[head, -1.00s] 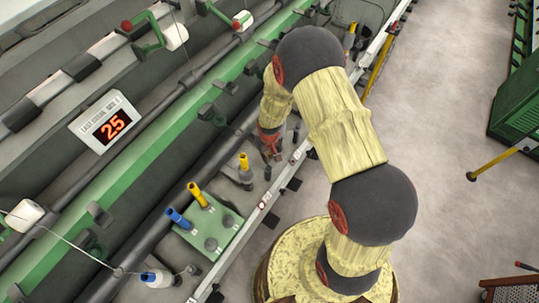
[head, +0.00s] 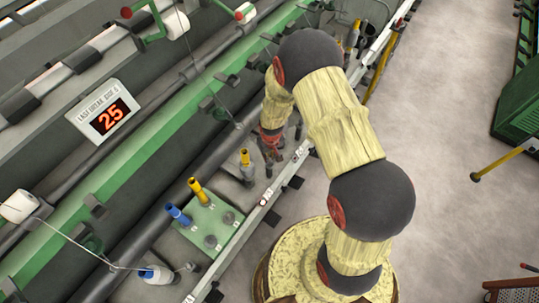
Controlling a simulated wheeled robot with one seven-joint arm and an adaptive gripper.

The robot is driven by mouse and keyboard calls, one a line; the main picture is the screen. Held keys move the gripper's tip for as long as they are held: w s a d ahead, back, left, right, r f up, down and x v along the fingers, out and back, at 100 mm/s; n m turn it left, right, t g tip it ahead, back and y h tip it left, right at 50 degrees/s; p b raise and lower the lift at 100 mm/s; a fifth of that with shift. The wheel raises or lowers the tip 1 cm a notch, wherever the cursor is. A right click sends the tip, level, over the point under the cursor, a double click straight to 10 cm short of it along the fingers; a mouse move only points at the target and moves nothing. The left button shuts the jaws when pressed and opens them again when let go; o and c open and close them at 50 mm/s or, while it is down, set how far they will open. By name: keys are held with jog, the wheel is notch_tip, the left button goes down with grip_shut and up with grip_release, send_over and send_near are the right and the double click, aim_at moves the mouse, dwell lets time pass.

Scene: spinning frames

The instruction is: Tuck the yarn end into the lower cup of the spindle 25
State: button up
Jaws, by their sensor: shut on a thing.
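My gripper (head: 269,148) points down over the spindle rail, partly hidden by my own arm. Its jaws are shut; the yarn end between them is too fine to make out. A spindle with a yellow tube (head: 245,157) and a grey lower part stands just left of my gripper, apart from it. I cannot tell for sure whether it is spindle 25, and its lower cup is not clear. The display (head: 108,117) on the machine reads 25.
A green plate (head: 212,222) carries a yellow tube (head: 198,188) and a blue tube (head: 177,215). A white-and-blue bobbin (head: 157,275) stands at the lower left, with yarn running to a white roll (head: 19,207).

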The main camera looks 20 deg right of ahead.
jog(key=shift+f+b, duration=1.05)
jog(key=shift+f, duration=0.5)
jog(key=o, duration=0.8)
jog(key=r, duration=0.4)
jog(key=s+r, duration=0.1)
jog(key=r, duration=0.7)
jog(key=shift+s+a, duration=0.1)
jog(key=shift+s, duration=0.1)
